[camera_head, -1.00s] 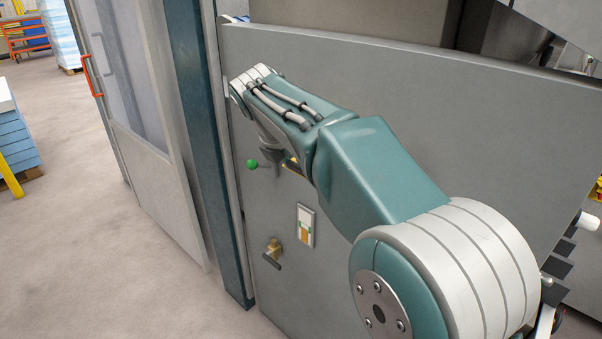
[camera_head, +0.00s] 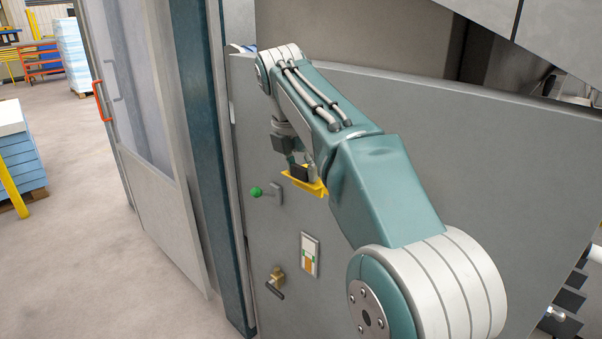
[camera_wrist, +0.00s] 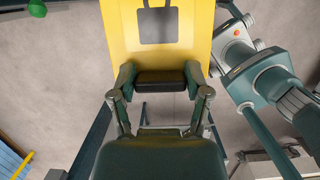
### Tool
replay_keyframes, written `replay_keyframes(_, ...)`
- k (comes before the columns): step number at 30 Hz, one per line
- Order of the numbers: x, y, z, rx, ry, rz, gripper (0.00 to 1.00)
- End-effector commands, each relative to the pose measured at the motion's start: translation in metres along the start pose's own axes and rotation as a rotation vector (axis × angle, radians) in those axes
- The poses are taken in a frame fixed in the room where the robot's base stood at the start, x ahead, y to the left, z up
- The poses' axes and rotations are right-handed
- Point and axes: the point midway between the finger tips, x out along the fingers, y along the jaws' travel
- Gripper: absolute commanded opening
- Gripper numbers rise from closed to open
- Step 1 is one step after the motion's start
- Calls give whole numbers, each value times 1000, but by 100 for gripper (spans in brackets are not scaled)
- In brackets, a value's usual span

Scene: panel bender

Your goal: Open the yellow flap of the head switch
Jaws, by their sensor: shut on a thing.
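The yellow flap (camera_head: 318,188) sticks out from the grey machine panel (camera_head: 420,150) in the head view, partly hidden by my arm. In the wrist view the flap (camera_wrist: 120,35) fills the top middle and bears a dark padlock-shaped mark. In the head view my gripper (camera_head: 298,170) hangs below the wrist, right at the flap. The switch behind the flap is hidden.
A green ball knob (camera_head: 256,191) on a short lever is left of the flap. Below are a framed label plate (camera_head: 310,254) and a brass lock with a dark handle (camera_head: 276,282). A glazed door with an orange handle (camera_head: 98,101) stands left.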

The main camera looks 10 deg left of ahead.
Motion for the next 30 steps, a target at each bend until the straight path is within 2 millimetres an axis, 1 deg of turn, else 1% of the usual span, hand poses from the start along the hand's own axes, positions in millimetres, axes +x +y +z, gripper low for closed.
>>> replay_keyframes(13, -1, 1, 2, 2, -7, 6, 2)
replay_keyframes(14, -1, 1, 2, 2, -7, 6, 72)
replay_keyframes(15, -1, 1, 2, 2, -6, 6, 89)
replay_keyframes(16, -1, 1, 2, 2, -6, 5, 97)
replay_keyframes(30, -1, -1, 1, 1, -1, 2, 97)
